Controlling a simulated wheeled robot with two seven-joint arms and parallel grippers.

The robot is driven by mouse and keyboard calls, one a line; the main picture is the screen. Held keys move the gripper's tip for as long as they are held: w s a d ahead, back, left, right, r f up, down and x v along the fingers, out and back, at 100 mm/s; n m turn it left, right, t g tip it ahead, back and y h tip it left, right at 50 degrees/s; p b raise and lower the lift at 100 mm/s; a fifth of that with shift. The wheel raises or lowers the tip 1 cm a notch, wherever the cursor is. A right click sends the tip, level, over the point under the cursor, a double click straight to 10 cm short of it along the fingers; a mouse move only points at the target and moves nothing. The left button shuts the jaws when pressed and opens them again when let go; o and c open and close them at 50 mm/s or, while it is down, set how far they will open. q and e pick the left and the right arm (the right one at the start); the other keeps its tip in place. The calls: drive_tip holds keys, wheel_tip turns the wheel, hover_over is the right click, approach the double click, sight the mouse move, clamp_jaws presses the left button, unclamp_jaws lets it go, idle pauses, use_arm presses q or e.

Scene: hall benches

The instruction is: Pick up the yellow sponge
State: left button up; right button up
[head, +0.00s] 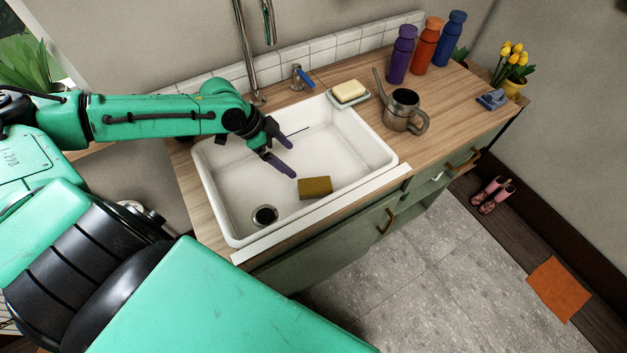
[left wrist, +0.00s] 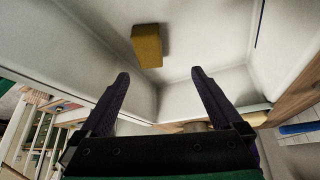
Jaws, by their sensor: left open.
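The yellow sponge (head: 315,187) lies on the floor of the white sink (head: 360,135), toward its front side. It also shows in the left wrist view (left wrist: 147,45), at the top, ahead of the fingers. My left gripper (head: 286,150) is over the sink, above and behind the sponge in the head view. Its purple fingers are apart with nothing between them, as the left wrist view (left wrist: 160,82) also shows. The gripper does not touch the sponge. My right gripper is not in view.
A drain (head: 265,216) is in the sink floor. A faucet (head: 246,50) and a blue-handled tap (head: 302,77) stand behind. A soap dish with soap (head: 349,92), a metal watering can (head: 405,110) and several bottles (head: 426,45) are on the wooden counter (head: 455,95) at right.

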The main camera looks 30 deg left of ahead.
sight(314, 184)
use_arm(q)
drive_tip(key=d+f+b, duration=0.1)
drive_tip(key=d+f, duration=0.3)
drive_tip(key=shift+w+d+f+b, duration=0.15)
drive_tip(key=shift+d+f+b, duration=0.05)
drive_tip(key=shift+f+b, duration=0.15)
drive_tip(key=x, duration=0.6)
drive_tip(key=shift+d+f, duration=0.1)
drive_tip(key=shift+f, duration=0.25)
drive_tip(key=shift+w+f, duration=0.1)
drive_tip(key=shift+f, duration=0.2)
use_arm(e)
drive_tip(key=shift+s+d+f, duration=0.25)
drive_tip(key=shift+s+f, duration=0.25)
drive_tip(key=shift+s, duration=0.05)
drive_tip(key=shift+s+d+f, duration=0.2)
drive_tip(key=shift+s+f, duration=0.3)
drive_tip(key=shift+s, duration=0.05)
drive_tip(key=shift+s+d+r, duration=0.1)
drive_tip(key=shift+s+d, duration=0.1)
use_arm(q)
drive_tip(key=shift+f, duration=0.15)
drive_tip(key=shift+c, duration=0.3)
drive_tip(key=c, duration=1.5)
drive_tip(key=shift+o, duration=0.2)
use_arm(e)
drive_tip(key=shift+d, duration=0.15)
